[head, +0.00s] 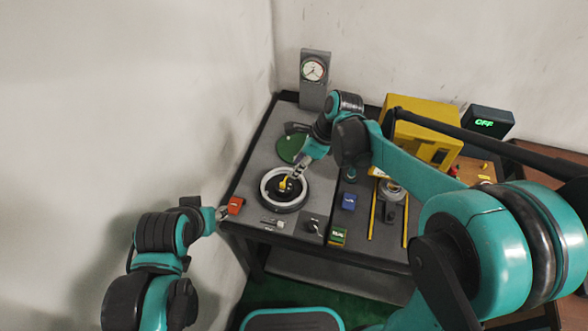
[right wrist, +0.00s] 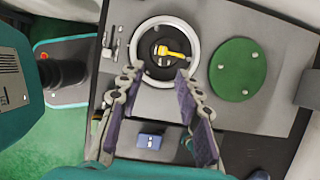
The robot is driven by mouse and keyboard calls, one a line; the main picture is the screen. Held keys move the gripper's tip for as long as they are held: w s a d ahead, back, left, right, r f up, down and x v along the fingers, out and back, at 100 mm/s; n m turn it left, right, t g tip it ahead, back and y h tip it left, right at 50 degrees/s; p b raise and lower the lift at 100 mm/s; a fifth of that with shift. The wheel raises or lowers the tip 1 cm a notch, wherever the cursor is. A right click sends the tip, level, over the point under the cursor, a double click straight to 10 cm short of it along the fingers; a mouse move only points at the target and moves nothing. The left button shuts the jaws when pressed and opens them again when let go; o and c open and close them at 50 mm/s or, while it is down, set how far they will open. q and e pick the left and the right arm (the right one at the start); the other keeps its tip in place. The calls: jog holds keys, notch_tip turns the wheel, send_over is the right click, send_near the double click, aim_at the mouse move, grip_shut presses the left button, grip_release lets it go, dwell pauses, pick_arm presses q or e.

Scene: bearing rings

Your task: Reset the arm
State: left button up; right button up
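My right gripper (head: 299,170) hangs over the ring fixture on the grey table. In the right wrist view, the right gripper (right wrist: 155,105) has its fingers apart with nothing between them. A light metal ring (head: 268,197) lies around a dark round hub (right wrist: 152,62) with a yellow piece (right wrist: 174,51) at its middle. My left gripper (head: 222,213) is at the table's left front edge, close to a red block (head: 235,205); its fingers are too small to read.
A green disc (head: 290,148) lies behind the ring. A gauge (head: 314,69) stands at the back. A yellow machine (head: 412,137) and a box reading OFF (head: 485,122) stand back right.

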dwell(0.5)
jog(key=s+d+r+n+t+h, duration=0.2)
jog(key=s+d+n+t, duration=0.1)
jog(key=s+d+n, duration=0.4)
jog(key=s+d+r+n+t+h, duration=0.1)
jog(key=s+d+n, duration=0.6)
jog(key=n, duration=0.7)
jog(key=shift+s+r+n+t+h, duration=0.3)
jog(key=shift+s+r+t+h, duration=0.1)
jog(key=shift+s+t+h, duration=0.4)
